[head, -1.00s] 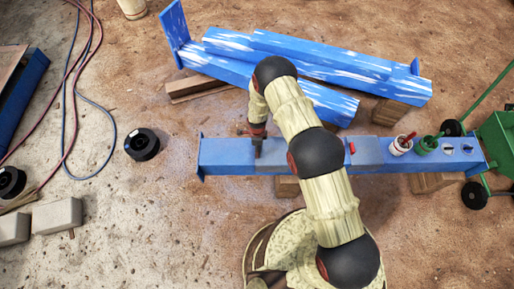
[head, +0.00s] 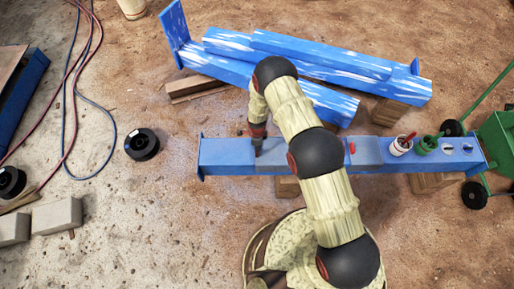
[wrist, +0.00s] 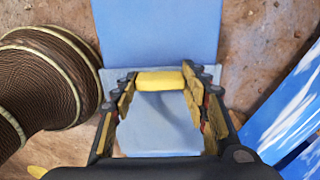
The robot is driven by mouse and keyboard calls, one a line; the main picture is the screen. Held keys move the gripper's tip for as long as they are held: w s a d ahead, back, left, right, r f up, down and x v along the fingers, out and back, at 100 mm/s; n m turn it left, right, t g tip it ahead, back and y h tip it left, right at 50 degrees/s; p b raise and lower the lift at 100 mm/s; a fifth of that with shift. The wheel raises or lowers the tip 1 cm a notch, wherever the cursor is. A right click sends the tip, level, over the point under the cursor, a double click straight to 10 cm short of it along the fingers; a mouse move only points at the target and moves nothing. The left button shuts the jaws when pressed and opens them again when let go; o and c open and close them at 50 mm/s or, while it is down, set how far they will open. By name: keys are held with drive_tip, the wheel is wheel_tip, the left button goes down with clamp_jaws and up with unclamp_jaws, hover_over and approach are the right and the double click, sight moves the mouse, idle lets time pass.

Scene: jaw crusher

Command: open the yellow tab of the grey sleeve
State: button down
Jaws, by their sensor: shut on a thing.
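The yellow tab (wrist: 159,81) shows in the wrist view as a short bar across the edge of the grey sleeve (wrist: 158,125). My gripper (wrist: 160,84) has one finger at each end of the tab and is shut on it. In the head view my gripper (head: 257,148) is over the left part of the blue beam (head: 225,157), at the left end of the grey sleeve (head: 272,160). My arm hides part of the sleeve there, and the yellow tab cannot be made out in that view.
A second grey sleeve (head: 368,152) with a red tab (head: 352,148) sits farther right on the beam. A white cup (head: 400,147) and a green cup (head: 427,146) stand beyond it. Blue-and-white beams (head: 300,57) lie behind. A black spool (head: 142,145) is on the ground at left.

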sight(213, 151)
drive_tip(key=a+b, duration=0.3)
drive_tip(key=a, duration=0.4)
drive_tip(key=a+b, duration=0.2)
drive_tip(key=a, duration=0.5)
drive_tip(key=a+b, duration=0.3)
drive_tip(key=a, duration=0.5)
drive_tip(key=shift+w+a+f+b, duration=0.1)
drive_tip(key=shift+w+f+b, duration=0.05)
drive_tip(key=shift+w+b, duration=0.15)
drive_tip(key=shift+a, duration=0.55)
drive_tip(key=c, duration=1)
unclamp_jaws()
drive_tip(key=shift+o, duration=0.2)
drive_tip(key=shift+w+r, duration=0.1)
drive_tip(key=shift+r, duration=0.1)
wheel_tip(213, 151, up, 12)
drive_tip(key=shift+f, duration=0.1)
